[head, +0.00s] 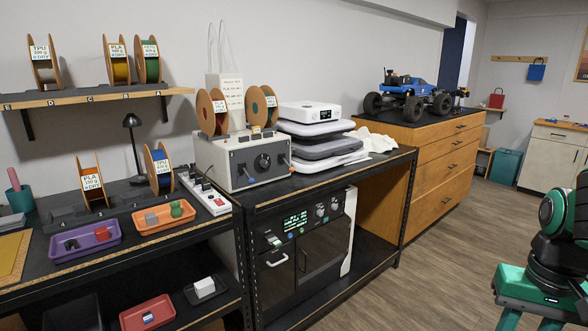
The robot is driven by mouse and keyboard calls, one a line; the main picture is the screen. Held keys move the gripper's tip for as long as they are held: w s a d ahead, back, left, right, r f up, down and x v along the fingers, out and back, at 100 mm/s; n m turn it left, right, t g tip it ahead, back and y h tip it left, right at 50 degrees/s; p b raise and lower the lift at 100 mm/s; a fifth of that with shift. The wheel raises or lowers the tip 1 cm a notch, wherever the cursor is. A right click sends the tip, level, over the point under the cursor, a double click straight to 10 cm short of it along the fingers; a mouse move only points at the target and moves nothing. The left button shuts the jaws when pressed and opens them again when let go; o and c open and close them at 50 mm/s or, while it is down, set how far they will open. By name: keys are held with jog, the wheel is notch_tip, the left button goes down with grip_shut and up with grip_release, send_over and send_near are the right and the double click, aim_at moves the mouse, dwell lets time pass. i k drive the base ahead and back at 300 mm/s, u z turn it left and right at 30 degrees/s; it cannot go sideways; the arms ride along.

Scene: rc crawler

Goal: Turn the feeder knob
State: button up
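A grey box (215,160) that looks like the feeder stands on the black bench, with two brown spools (212,111) on top. A round black knob (262,161) sits on its front panel, between a lever on the left and another on the right. The knob's pointer is too small to read. My gripper is not in view, and nothing touches the knob.
A black oven-like unit (305,250) with two small knobs sits on the shelf below. Stacked white and grey devices (318,135) stand right of the feeder, and a switched power strip (206,193) lies to its left.

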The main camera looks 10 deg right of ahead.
aim_at(263, 164)
jog(key=z, duration=0.1)
jog(key=i, duration=1)
jog(key=u, duration=0.05)
